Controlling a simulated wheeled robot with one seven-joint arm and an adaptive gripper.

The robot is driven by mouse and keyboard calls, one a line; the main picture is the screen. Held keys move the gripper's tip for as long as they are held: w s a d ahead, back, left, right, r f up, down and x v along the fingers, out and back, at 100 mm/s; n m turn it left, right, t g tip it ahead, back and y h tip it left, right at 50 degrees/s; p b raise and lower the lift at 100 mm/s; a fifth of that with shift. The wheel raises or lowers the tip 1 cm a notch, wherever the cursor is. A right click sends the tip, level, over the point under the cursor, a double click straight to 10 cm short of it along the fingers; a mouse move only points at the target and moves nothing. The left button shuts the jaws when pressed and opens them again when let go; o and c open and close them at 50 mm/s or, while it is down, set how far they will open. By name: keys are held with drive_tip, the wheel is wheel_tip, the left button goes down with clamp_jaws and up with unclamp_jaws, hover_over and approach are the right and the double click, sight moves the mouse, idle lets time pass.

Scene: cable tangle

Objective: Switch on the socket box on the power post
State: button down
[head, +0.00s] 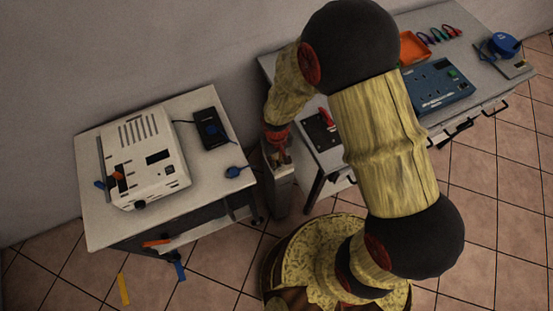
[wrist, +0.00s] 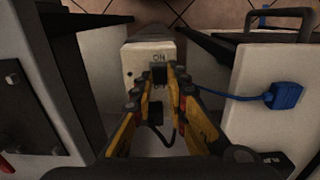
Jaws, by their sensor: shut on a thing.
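The power post (head: 281,192) stands in the narrow gap between two tables, its top partly hidden by my gripper. In the wrist view the pale socket box (wrist: 139,62) faces me. It has "ON" printed above a dark switch (wrist: 158,73), and lettering below it is partly covered. My gripper (wrist: 162,76) has its yellow and black fingers on either side of the switch, closed on it at the tips. In the head view my gripper (head: 278,148) is at the top of the post. Below the switch, a dark socket or plug with a black cable (wrist: 156,113) shows between the fingers.
A blue plug (wrist: 284,95) lies at the edge of the left table (head: 209,199); its cable runs towards the post. A white device (head: 143,165) and a black box (head: 203,130) sit there. The right table holds a blue panel (head: 438,85) and a red-levered black plate (head: 318,133).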

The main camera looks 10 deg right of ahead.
drive_tip(key=shift+s, duration=0.1)
drive_tip(key=shift+t, duration=0.6)
drive_tip(key=c, duration=1.8)
unclamp_jaws()
drive_tip(key=shift+o, duration=0.2)
drive_tip(key=shift+r, duration=0.15)
wheel_tip(320, 180, up, 12)
drive_tip(key=s, duration=0.1)
drive_tip(key=shift+s+d, duration=0.2)
drive_tip(key=shift+d, duration=0.05)
drive_tip(key=shift+f, duration=0.2)
